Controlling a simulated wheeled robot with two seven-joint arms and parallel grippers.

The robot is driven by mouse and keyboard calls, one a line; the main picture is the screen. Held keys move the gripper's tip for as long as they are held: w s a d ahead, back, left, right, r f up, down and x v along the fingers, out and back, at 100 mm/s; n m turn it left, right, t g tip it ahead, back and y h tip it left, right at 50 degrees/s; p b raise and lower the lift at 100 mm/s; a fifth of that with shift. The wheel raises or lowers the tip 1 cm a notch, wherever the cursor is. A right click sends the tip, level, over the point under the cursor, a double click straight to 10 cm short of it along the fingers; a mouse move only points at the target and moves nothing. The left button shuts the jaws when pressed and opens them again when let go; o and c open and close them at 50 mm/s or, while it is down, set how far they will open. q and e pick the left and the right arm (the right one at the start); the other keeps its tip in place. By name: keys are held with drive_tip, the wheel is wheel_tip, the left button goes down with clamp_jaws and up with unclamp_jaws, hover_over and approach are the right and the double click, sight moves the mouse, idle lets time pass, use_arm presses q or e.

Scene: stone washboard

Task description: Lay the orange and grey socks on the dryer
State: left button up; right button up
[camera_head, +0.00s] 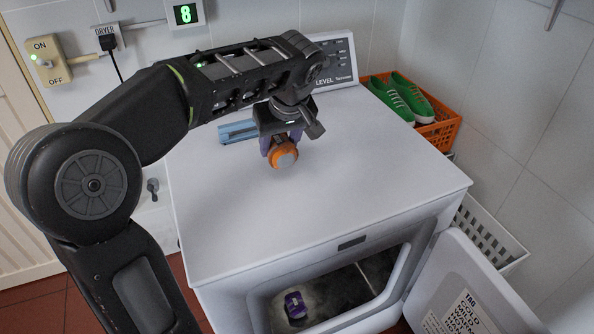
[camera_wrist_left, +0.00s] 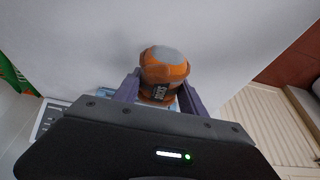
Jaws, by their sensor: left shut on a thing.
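The orange and grey socks (camera_head: 283,155) are a rolled ball, orange with a grey patch. My left gripper (camera_head: 272,146) is shut on them, its purple fingers on either side, over the top of the white dryer (camera_head: 370,170). The ball also shows in the left wrist view (camera_wrist_left: 165,70), between the fingers (camera_wrist_left: 160,92), with a dark label on it. I cannot tell whether the ball touches the dryer top. My right gripper is not in view.
A blue object (camera_head: 238,131) lies on the dryer top behind my gripper. The dryer door (camera_head: 470,290) hangs open, with a purple item (camera_head: 295,305) inside. An orange crate (camera_head: 445,130) with green shoes (camera_head: 400,97) and a white basket (camera_head: 485,238) stand right. The dryer top's front and right are clear.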

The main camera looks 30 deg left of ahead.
sight(285, 151)
use_arm(q)
wheel_tip(285, 151, down, 4)
drive_tip(key=shift+f, duration=0.1)
drive_tip(key=shift+f, duration=0.1)
drive_tip(key=shift+f, duration=1.8)
drive_tip(key=shift+f, duration=0.15)
drive_tip(key=o, duration=1.4)
drive_tip(key=shift+c, duration=0.2)
drive_tip(key=v, duration=1.2)
drive_tip(key=shift+r, duration=0.25)
